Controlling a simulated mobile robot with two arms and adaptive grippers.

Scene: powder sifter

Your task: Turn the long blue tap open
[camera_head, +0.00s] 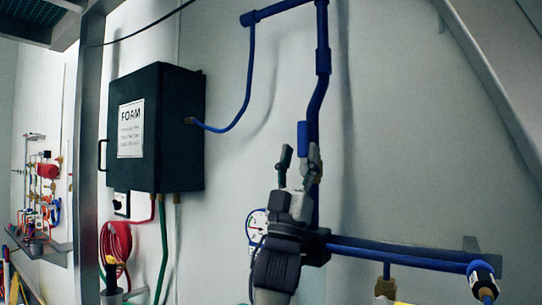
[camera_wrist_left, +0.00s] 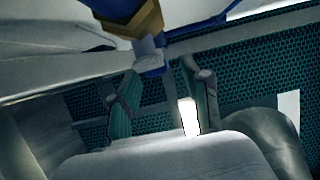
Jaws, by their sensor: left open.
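The long blue tap handle (camera_head: 303,136) stands upright in front of the vertical blue pipe (camera_head: 316,95) in the head view. My left gripper (camera_head: 299,156) is just below and around the handle's lower end, fingers pointing up, one on each side. It is open; I cannot tell whether a finger touches the handle. In the left wrist view, a blue part with a brass fitting (camera_wrist_left: 140,22) lies beyond the open fingers of the left gripper (camera_wrist_left: 162,78). The tap's base is hidden behind the gripper. My right gripper is not in view.
A black FOAM box (camera_head: 180,130) hangs on the wall to the left. A pressure gauge (camera_head: 256,222) sits just left of my wrist. A red hose coil (camera_head: 116,243) hangs below the box.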

